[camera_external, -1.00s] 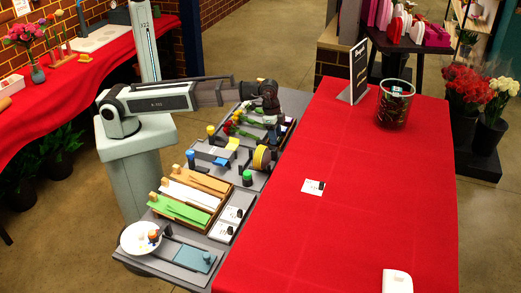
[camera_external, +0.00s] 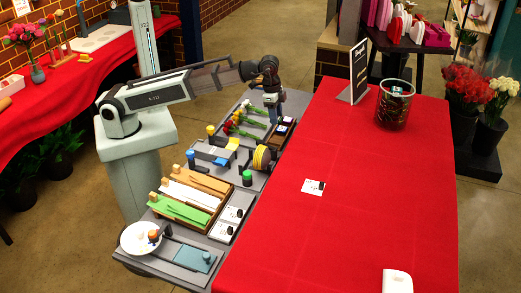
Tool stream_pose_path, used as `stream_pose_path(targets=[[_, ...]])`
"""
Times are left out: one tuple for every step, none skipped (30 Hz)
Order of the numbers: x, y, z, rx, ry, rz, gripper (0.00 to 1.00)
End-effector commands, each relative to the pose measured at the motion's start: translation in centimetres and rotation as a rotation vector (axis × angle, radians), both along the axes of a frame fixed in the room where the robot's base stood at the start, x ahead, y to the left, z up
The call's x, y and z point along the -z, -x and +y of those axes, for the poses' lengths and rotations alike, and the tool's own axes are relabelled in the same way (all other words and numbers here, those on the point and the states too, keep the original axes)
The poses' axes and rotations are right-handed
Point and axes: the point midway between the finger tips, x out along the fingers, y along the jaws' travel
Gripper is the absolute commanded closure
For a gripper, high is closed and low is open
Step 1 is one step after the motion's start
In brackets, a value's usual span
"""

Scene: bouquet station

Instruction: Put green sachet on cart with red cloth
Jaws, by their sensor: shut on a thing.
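My gripper (camera_external: 273,118) points down over the far end of the grey work surface, beside the flowers and a small dark compartment tray (camera_external: 285,128). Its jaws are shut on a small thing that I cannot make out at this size. I cannot pick out a green sachet with certainty. The large table or cart with the red cloth (camera_external: 340,215) stands just right of the grey surface, its top mostly bare. A small white card (camera_external: 313,187) with a dark mark lies near its middle.
A glass vase (camera_external: 394,106) and a black sign (camera_external: 358,72) stand at the red cloth's far end. A white object (camera_external: 397,281) lies at its near edge. Wrapping-paper trays (camera_external: 190,195), a yellow spool (camera_external: 261,158) and a white bowl (camera_external: 140,238) are on the grey surface.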

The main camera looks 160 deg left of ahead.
Motion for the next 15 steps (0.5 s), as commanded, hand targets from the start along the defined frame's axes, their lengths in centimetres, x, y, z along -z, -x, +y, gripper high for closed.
stream_pose_path(targets=[[-0.3,0.3,0.2,-0.006,0.0,0.0,0.83],[-0.3,0.6,0.4,-0.01,0.0,0.0,0.83],[-0.5,0.9,0.7,-0.017,0.0,0.0,0.83],[-0.5,1.2,1.0,-0.024,0.0,0.0,0.83],[-0.7,1.4,1.7,-0.031,0.0,0.0,0.83],[-1.1,1.5,2.9,-0.041,0.0,0.0,0.83],[-1.3,1.5,3.9,-0.048,-0.001,-0.001,0.83],[-1.6,1.4,4.9,-0.053,-0.001,-0.001,0.83],[-2.0,1.3,6.2,-0.061,-0.001,0.001,0.83],[-2.3,1.2,7.4,-0.066,-0.002,0.001,0.83],[-2.7,1.1,8.4,-0.071,-0.002,0.002,0.83],[-3.1,0.8,9.9,-0.077,-0.003,0.003,0.83],[-3.4,0.7,11.0,-0.081,-0.004,0.004,0.83],[-3.7,0.5,12.1,-0.086,-0.004,0.005,0.83],[-4.2,0.3,13.5,-0.094,-0.005,0.006,0.83]])
